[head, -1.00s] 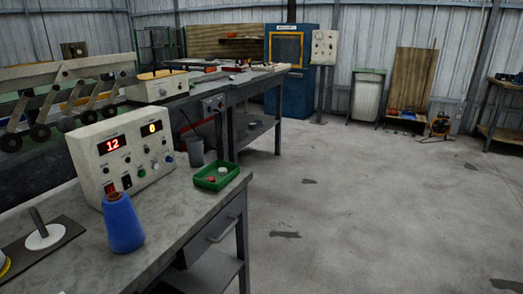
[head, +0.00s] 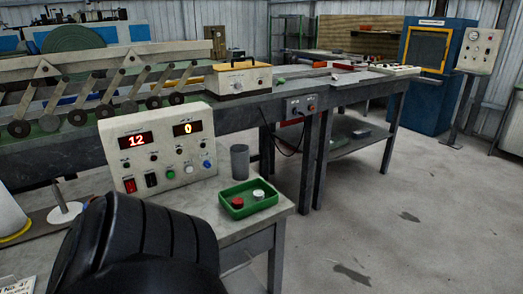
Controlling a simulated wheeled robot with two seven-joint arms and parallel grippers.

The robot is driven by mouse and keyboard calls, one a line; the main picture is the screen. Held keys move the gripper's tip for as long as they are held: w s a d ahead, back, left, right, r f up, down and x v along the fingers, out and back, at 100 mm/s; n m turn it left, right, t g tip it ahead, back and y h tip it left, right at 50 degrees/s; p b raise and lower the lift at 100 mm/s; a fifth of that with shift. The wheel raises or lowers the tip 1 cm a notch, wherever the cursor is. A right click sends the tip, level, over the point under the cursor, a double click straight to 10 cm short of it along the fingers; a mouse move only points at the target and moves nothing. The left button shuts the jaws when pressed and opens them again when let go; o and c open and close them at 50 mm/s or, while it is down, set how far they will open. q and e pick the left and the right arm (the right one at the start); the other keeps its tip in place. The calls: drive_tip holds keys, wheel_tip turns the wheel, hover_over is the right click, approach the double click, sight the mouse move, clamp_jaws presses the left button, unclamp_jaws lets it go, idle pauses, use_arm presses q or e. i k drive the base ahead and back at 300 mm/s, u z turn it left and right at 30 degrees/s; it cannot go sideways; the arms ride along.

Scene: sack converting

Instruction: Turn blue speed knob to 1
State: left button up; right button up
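The control box (head: 158,151) stands on the near grey table. Its left display (head: 136,140) reads 12 and its right display (head: 187,129) reads 0. The blue knob (head: 207,164) is at the lower right of the box's front. Its pointer is too small to read. A red switch, a black switch, a green button and a white knob sit in the same lower row. Neither gripper shows. A black ribbed part of my own body fills the lower left foreground, apart from the knob in the picture.
A green tray (head: 248,206) with a red and a white piece and a grey cup (head: 240,161) stand right of the box. A white spindle base (head: 65,212) is at the left. A long bench with machinery runs behind. Open floor lies right.

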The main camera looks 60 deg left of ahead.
sight(208, 165)
drive_tip(key=i, duration=0.55)
drive_tip(key=u, duration=3.5)
